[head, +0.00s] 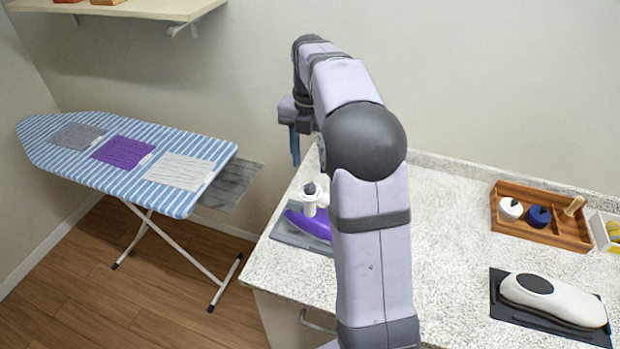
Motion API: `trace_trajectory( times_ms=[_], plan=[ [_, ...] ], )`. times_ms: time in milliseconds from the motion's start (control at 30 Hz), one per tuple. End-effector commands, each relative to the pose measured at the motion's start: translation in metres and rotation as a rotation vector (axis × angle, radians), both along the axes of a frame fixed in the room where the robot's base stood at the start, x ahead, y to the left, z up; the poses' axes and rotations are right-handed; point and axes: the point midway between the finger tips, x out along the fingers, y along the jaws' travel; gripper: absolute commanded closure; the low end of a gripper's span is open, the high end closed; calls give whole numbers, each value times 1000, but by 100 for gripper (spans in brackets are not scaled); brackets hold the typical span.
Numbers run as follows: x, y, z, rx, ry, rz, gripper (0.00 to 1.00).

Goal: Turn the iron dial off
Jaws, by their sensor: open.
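A purple and white iron (309,222) sits on a grey rest (290,234) at the left end of the speckled counter. A dark round knob (309,188), which looks like the dial, stands on top of its white upper part. My arm hides the iron's right side. My gripper (295,158) hangs in the air, above and slightly left of the knob in the picture, with a gap between them. Its blue finger points down, it is open, and nothing shows in it. I cannot tell which way the dial is turned.
A striped ironing board (120,131) with grey, purple and white folded cloths stands at left. The speckled counter (450,250) is clear in the middle. At right are a wooden tray (560,232) with small items and a white appliance (550,300) on a dark mat. A shelf (150,8) is upper left.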

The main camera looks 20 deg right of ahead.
Motion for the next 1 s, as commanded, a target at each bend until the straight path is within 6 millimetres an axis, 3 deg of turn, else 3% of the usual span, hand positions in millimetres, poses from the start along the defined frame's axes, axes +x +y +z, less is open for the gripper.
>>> trace_trajectory(
  times_ms=[600, 967, 1000],
  plan=[
    [-1, 0, -64, 1, 2, -2, 56],
    [-1, 0, -70, 0, 0, -2, 56],
    [-1, 0, -70, 0, 0, -2, 61]
  ],
)
